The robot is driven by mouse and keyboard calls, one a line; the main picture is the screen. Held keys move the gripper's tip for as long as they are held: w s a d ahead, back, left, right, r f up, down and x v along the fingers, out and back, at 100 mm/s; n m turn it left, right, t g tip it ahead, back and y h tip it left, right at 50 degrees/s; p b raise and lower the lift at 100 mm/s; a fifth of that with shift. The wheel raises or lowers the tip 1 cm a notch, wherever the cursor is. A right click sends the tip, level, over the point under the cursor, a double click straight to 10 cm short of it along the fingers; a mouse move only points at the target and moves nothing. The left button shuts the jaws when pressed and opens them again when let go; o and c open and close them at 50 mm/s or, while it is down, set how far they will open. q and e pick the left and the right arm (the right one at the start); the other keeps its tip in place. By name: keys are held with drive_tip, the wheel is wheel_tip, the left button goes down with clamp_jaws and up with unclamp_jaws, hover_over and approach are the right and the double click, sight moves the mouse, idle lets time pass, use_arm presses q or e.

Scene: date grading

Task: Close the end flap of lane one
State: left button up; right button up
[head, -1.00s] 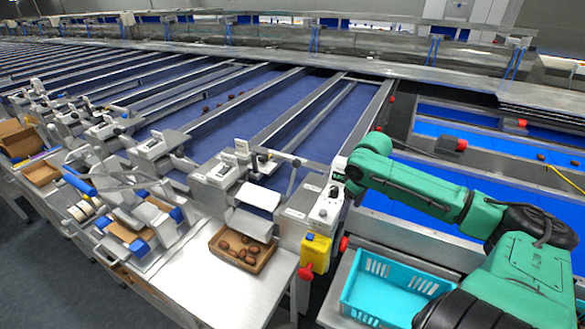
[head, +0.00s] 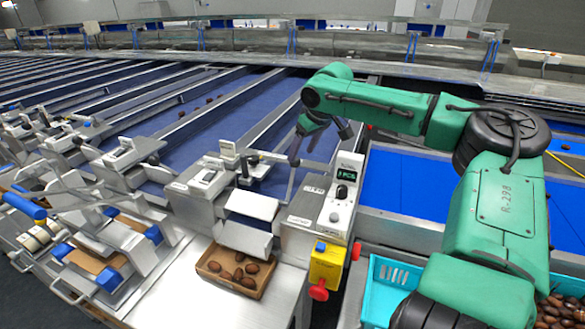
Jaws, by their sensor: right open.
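The lane end nearest me has a grey metal chute with bent plates (head: 250,203) above a cardboard box of dates (head: 221,285). A small black-handled fitting (head: 246,172) stands behind the plates at the lane's mouth. I cannot tell which plate is the end flap or whether it is closed. My right gripper (head: 320,143) is open and empty, pointing down over the blue lane behind the chute, right of the fitting. It appears apart from the fitting. My left gripper is out of view.
A control box with a display (head: 342,190) and a yellow box with a red knob (head: 326,265) stand right of the chute. A turquoise crate (head: 392,272) is partly hidden by my arm. Other lane ends with metal fittings (head: 125,160) run left.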

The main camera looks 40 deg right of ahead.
sight(297, 159)
drive_tip(key=x, duration=0.5)
drive_tip(key=shift+w+f+p, duration=0.15)
drive_tip(key=shift+w+p, duration=0.15)
drive_tip(key=shift+p, duration=0.1)
drive_tip(key=x, duration=0.4)
drive_tip(key=shift+w, duration=0.1)
drive_tip(key=c, duration=0.5)
drive_tip(key=shift+w, duration=0.1)
clamp_jaws()
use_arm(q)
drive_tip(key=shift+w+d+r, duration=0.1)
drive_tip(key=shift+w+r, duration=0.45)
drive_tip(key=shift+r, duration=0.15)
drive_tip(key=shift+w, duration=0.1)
